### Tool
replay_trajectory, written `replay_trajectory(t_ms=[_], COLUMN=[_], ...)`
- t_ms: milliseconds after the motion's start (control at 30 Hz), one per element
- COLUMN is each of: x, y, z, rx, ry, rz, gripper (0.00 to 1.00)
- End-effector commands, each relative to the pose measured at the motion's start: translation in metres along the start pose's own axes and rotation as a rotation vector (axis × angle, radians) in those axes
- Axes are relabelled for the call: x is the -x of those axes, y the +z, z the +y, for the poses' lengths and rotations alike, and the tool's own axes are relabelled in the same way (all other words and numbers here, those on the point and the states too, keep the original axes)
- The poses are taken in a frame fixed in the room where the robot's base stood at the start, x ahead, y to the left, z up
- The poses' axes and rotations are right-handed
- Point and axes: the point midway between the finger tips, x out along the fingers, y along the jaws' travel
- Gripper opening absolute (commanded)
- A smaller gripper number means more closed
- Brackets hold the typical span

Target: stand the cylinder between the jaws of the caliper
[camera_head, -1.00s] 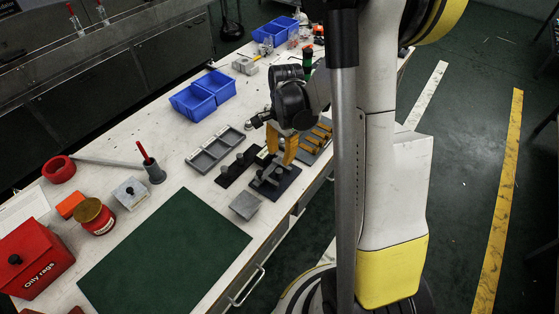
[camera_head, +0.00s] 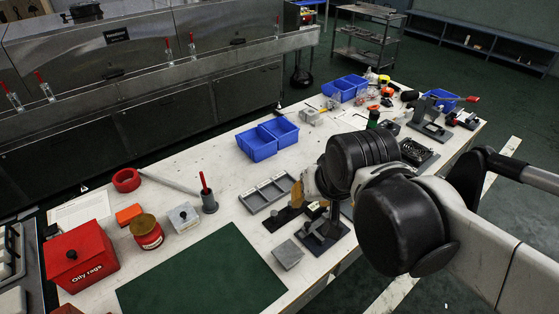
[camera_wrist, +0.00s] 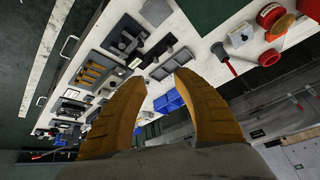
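My gripper (camera_wrist: 158,80) is open in the wrist view, its two orange fingers wide apart with nothing between the tips. In the head view its orange finger (camera_head: 297,191) shows above the bench, partly hidden by my wrist. Beneath it is a dark base with grey upright blocks (camera_head: 325,229), which looks like the caliper; it also shows in the wrist view (camera_wrist: 125,40). A second dark base (camera_head: 284,217) lies beside it, also in the wrist view (camera_wrist: 156,51). I cannot tell the cylinder apart with certainty; several orange bars (camera_wrist: 92,75) lie in a dark tray.
A grey compartment tray (camera_head: 265,193), a grey plate (camera_head: 288,254) and blue bins (camera_head: 268,139) lie around the fixtures. A green mat (camera_head: 205,278) is clear. A red can (camera_head: 147,234) and an oily rags box (camera_head: 82,256) stand at left.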

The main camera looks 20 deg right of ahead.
Motion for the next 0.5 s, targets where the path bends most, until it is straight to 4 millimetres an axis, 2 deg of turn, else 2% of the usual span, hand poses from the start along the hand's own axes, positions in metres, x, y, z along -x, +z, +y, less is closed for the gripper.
replay_trajectory(t_ms=[33,200,500], x=[0.006,0.016,0.017], y=[0.008,0.019,0.020], z=[-0.005,-0.012,-0.013], rx=[0.065,0.204,0.229], ry=[-0.011,-0.029,-0.031], rz=[0.028,0.092,0.103], gripper=[0.35,0.35,0.35])
